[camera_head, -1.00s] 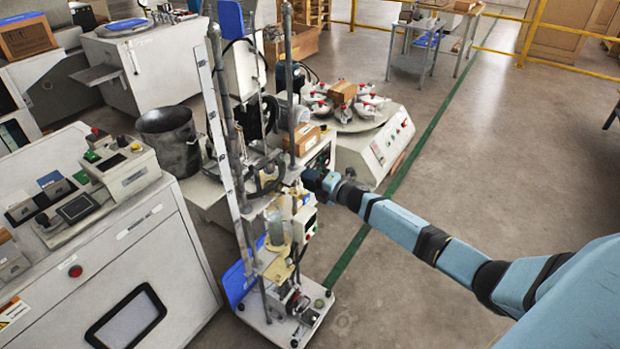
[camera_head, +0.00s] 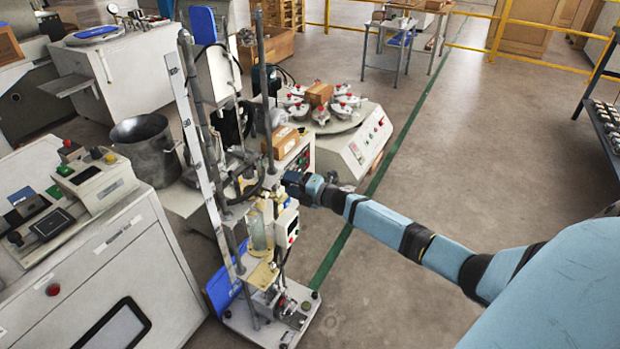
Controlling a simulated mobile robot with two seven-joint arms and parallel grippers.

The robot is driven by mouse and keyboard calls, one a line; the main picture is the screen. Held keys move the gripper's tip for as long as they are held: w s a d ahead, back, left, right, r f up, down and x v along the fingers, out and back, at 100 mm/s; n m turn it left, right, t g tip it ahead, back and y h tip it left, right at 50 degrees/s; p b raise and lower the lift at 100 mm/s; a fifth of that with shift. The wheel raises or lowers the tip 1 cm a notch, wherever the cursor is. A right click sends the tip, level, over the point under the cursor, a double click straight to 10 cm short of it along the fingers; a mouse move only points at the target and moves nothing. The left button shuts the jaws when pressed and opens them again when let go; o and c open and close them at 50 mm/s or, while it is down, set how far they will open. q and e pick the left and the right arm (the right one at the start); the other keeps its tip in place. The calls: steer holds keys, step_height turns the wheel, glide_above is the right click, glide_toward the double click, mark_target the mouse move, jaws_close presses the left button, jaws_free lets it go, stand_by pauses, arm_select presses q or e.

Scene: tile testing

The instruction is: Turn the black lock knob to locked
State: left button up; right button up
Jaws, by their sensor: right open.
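I cannot pick out the black lock knob for certain; it is too small or hidden behind my gripper. A tall test stand (camera_head: 190,130) with metal posts, a white scale strip and a small control box (camera_head: 286,228) stands in the middle left. My right arm reaches in from the right. Its dark blue right gripper (camera_head: 288,184) is at the right side of the stand, just above the control box and in front of a panel with buttons (camera_head: 297,161). The gripper is open. Its fingertips are small, and I cannot tell whether they touch anything. My left gripper is not in view.
A white cabinet with a control panel (camera_head: 95,180) stands at the left, with a metal bucket (camera_head: 145,145) behind it. A turntable machine (camera_head: 350,135) stands behind my gripper. A dark shelf (camera_head: 598,115) is at the right edge. The floor at right is open.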

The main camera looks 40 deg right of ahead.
arm_select(q)
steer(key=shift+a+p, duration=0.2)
steer(key=shift+p, duration=0.65)
arm_select(e)
steer(key=v, duration=1.3)
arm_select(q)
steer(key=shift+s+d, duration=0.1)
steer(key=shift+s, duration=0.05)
